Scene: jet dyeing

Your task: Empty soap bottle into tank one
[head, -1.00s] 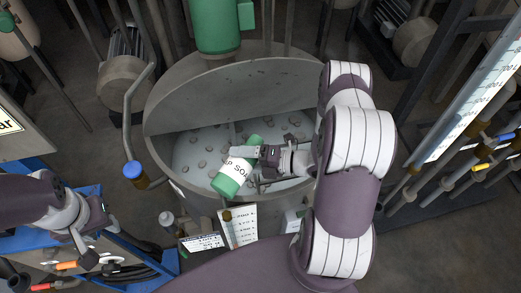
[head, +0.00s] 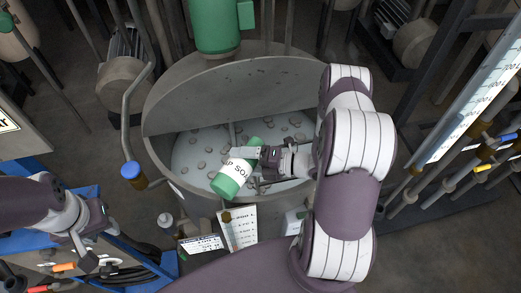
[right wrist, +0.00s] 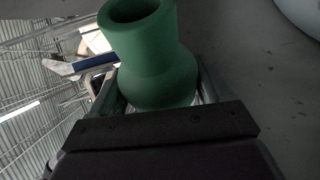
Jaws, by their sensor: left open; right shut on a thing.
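The soap bottle (head: 229,183) is green with a white label and is tilted over the round grey tank (head: 165,165). My right gripper (head: 256,157) is shut on the bottle around its label, which it partly hides. In the right wrist view the bottle (right wrist: 155,70) shows its open, uncapped mouth. The tank's front half is open, with pale liquid and several grey spots inside; no stream from the bottle can be made out. Whether this is tank one cannot be read. My left gripper (head: 92,250) is open and empty at the lower left, above the blue-framed cart.
The tank's raised rear cover (head: 230,100) stands behind the bottle. A blue-capped pipe (head: 132,171) is left of the tank. Pipes with valves (head: 478,168) line the right side.

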